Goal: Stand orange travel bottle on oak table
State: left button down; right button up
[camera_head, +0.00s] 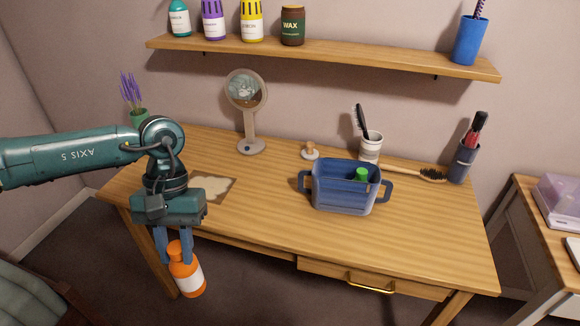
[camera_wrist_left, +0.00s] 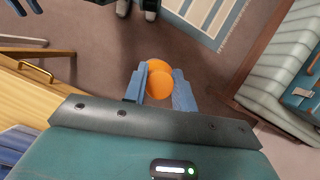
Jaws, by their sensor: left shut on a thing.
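The orange travel bottle (camera_head: 187,277) hangs upright below my left gripper (camera_head: 175,245), in front of the oak table's front left edge. It has a white label, and its top is between the two blue fingers. My left gripper is shut on it. In the left wrist view the bottle's orange top (camera_wrist_left: 158,80) shows between the fingertips (camera_wrist_left: 160,88), with the floor below. The oak table (camera_head: 260,228) stands behind the bottle, and its front left top is partly hidden by my gripper. My right gripper is not clearly seen in the head view.
A blue caddy (camera_head: 340,190) with a green-topped thing stands on the table. A stained mat (camera_head: 213,188), a round mirror (camera_head: 250,145), a cup (camera_head: 371,146), a hairbrush (camera_head: 430,174) and a dark holder (camera_head: 462,163) are also there. The front middle and right are clear.

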aim_at(198, 180)
jog(key=i+j+z, duration=0.25)
jog(key=j, duration=0.35)
jog(key=i+j+z, duration=0.3)
jog(key=j, duration=0.35)
jog(key=j+z, duration=0.25)
jog(key=j, duration=0.4)
jog(key=j+z, duration=0.25)
jog(key=j, duration=0.45)
jog(key=i, duration=0.05)
